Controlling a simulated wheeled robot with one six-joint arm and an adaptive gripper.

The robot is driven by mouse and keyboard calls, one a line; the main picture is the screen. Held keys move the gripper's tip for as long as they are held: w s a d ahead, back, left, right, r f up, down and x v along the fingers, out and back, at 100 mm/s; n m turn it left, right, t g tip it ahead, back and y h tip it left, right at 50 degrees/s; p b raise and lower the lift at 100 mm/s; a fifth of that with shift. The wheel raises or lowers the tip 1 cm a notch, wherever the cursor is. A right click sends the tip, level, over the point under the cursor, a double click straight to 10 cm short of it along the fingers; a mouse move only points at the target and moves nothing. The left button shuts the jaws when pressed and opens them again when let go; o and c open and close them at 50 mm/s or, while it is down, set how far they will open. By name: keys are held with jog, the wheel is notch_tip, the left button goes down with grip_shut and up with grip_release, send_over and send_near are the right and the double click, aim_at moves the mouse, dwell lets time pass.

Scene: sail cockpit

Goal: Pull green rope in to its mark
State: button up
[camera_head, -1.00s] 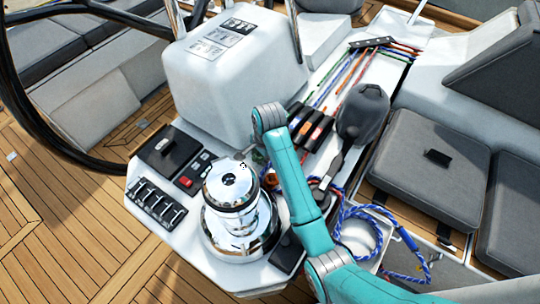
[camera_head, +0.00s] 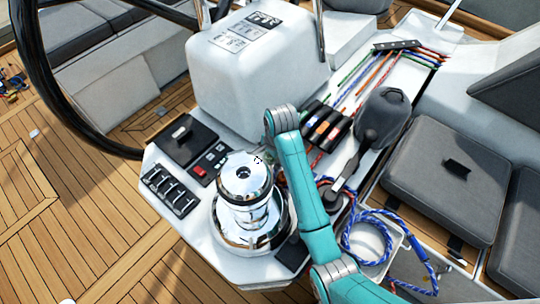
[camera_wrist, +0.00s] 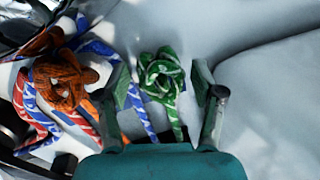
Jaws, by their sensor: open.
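A green rope (camera_wrist: 162,75) with pale flecks lies bunched in the wrist view, its tail running down toward my gripper. My gripper (camera_wrist: 163,88) is open, with one finger on each side of the green bunch. I cannot tell whether the fingers touch it. In the head view a thin green line (camera_head: 352,72) runs behind the rope clutches (camera_head: 326,125). My gripper is hidden behind my teal arm there. I cannot make out a mark on the green rope.
Orange rope (camera_wrist: 62,82) and blue and red ropes lie left of the green bunch. A chrome winch (camera_head: 245,205) stands left of my arm. Grey cushions (camera_head: 445,165) lie farther right.

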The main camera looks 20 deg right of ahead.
jog(key=r, duration=0.2)
jog(key=s+r, duration=0.1)
jog(key=r, duration=0.4)
jog(key=shift+s+d, duration=0.15)
jog(key=shift+d, duration=0.15)
